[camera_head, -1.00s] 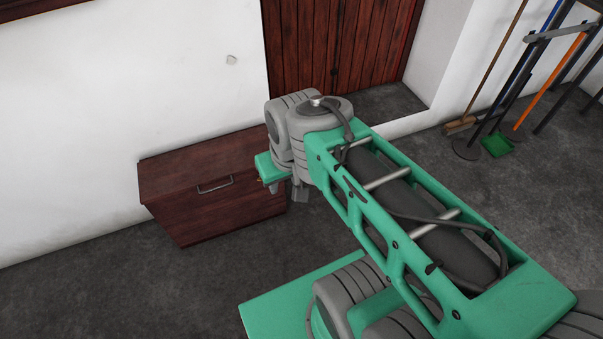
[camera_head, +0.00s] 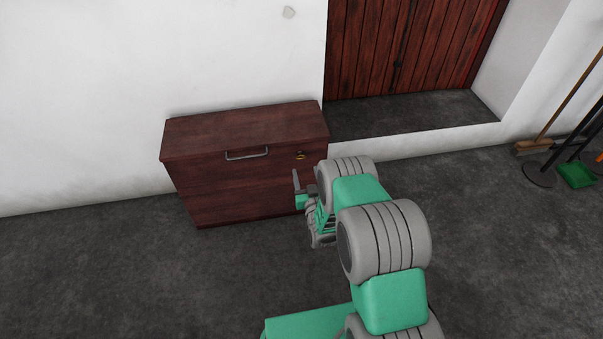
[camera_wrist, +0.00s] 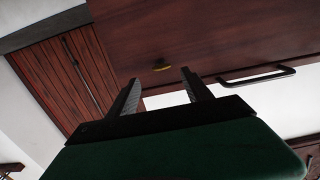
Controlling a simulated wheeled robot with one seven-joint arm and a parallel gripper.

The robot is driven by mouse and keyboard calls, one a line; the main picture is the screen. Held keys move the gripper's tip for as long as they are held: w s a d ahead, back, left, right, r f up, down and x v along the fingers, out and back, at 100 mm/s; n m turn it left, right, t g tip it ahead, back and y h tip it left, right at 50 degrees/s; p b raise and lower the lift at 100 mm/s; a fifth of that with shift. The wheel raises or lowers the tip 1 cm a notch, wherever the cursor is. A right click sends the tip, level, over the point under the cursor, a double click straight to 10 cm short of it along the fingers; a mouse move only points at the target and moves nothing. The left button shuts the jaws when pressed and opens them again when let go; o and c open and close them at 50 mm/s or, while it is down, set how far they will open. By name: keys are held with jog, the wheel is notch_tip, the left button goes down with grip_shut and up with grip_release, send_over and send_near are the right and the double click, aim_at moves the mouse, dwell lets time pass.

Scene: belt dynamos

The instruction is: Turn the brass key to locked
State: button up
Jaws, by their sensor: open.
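The brass key (camera_head: 300,155) sits at the upper right of the front of a dark red wooden chest (camera_head: 240,180), to the right of its grey handle (camera_head: 247,154). In the wrist view the brass key (camera_wrist: 161,66) is a small yellow piece beyond the fingertips, too small to tell how it is turned. My gripper (camera_head: 298,184) is just below and in front of the key, apart from it. In the wrist view my gripper (camera_wrist: 159,85) has its two fingers spread with nothing between them.
The chest stands against a white wall (camera_head: 90,90). A wooden door (camera_head: 410,45) with a low step is at the back right. A broom (camera_head: 535,145) and a green dustpan (camera_head: 577,174) are at the far right. The grey floor in front is clear.

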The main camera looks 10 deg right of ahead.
aim_at(302, 159)
jog(key=w+b, duration=0.1)
jog(key=w, duration=0.6)
jog(key=shift+w+b, duration=0.15)
jog(key=shift+b, duration=0.15)
jog(key=shift+a+f, duration=0.1)
grip_shut()
